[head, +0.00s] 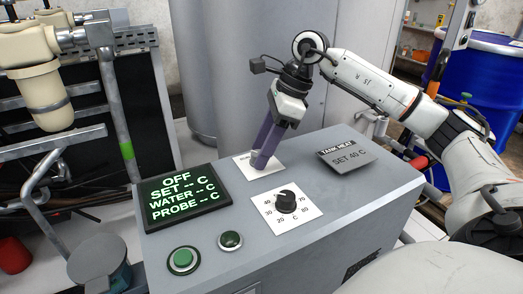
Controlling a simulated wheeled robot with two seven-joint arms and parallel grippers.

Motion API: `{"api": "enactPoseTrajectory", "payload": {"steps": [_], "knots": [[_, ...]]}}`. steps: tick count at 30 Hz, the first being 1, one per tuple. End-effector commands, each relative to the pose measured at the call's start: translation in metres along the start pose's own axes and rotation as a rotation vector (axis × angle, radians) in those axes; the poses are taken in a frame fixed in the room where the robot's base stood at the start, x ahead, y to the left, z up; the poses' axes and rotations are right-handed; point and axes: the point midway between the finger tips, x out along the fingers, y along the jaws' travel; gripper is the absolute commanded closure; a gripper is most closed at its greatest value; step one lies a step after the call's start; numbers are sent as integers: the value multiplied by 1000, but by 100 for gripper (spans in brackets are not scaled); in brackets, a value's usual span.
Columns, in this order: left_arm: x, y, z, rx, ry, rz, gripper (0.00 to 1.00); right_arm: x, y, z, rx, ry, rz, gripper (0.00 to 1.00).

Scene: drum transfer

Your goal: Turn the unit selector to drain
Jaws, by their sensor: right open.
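My right gripper (261,160) reaches down to the grey control box (335,197), with its purple fingers over a small white plate (245,162) at the back of the top. The fingers cover most of this plate and its lettering, so I cannot read it. Any selector knob there is hidden, and I cannot tell whether the fingers touch it. The fingers are open. The display (181,198) reads OFF, with dashes for SET, WATER and PROBE. My left gripper is not in view.
A black temperature dial (286,201) on a white scale plate sits in front of the fingers. A TANK HEAT, SET 40 C sign (345,156) is to the right. A green button (184,259) and a dark button (230,240) are at the front. A blue drum (482,75) stands back right.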

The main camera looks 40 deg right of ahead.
Motion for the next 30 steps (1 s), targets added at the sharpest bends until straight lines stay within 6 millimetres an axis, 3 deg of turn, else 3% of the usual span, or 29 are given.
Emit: {"api": "enactPoseTrajectory", "payload": {"steps": [9, 16, 30], "knots": [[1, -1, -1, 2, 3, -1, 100, 3, 0, 0, 0, 0, 0, 56], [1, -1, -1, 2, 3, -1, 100, 3, 0, 0, 0, 0, 0, 95], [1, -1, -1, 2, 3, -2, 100, 2, 1, 0, 102, 1, -44, 95]]}}
